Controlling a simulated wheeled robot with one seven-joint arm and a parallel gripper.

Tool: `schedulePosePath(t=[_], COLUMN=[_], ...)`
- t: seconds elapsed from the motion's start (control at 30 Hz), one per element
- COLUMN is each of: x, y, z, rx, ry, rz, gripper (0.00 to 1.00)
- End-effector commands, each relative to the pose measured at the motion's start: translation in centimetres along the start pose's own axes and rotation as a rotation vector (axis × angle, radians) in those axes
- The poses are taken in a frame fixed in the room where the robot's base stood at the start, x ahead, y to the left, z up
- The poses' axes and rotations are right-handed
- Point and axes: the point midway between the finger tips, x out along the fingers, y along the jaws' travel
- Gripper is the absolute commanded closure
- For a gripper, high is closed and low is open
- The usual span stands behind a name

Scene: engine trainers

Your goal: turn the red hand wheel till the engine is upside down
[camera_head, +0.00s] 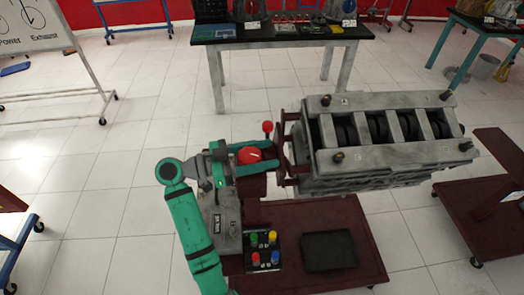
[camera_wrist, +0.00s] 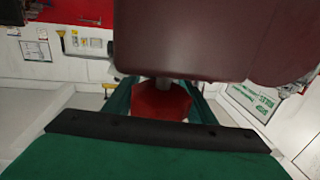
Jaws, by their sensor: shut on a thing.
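The grey engine block (camera_head: 390,152) is mounted on a dark red stand. Its open face, with dark rounded parts between several grey crossbars, points up. My gripper (camera_head: 266,158) is at the left end of the engine, shut on a red part of the hand wheel (camera_head: 248,154). The held red part shows between the green fingers in the wrist view (camera_wrist: 161,101). Another red knob (camera_head: 267,127) stands just behind the gripper. The rest of the wheel is hidden by my gripper, and a dark red plate (camera_wrist: 215,40) fills the upper wrist view.
The stand's base (camera_head: 345,215) carries a black tray (camera_head: 329,251). A panel with coloured knobs (camera_head: 263,249) shows beside my arm. Another dark red stand (camera_head: 490,215) is at right. A table (camera_head: 285,33) stands behind. Tiled floor is clear at left.

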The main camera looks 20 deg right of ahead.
Motion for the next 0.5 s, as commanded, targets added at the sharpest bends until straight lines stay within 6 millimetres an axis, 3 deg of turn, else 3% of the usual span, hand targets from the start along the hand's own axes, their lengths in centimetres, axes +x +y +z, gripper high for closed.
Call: schedulePosePath(t=[0.5], x=[-0.2], y=[1.6], z=[0.1], rx=[-0.002], ry=[-0.005], rz=[0.403], gripper=[0.72])
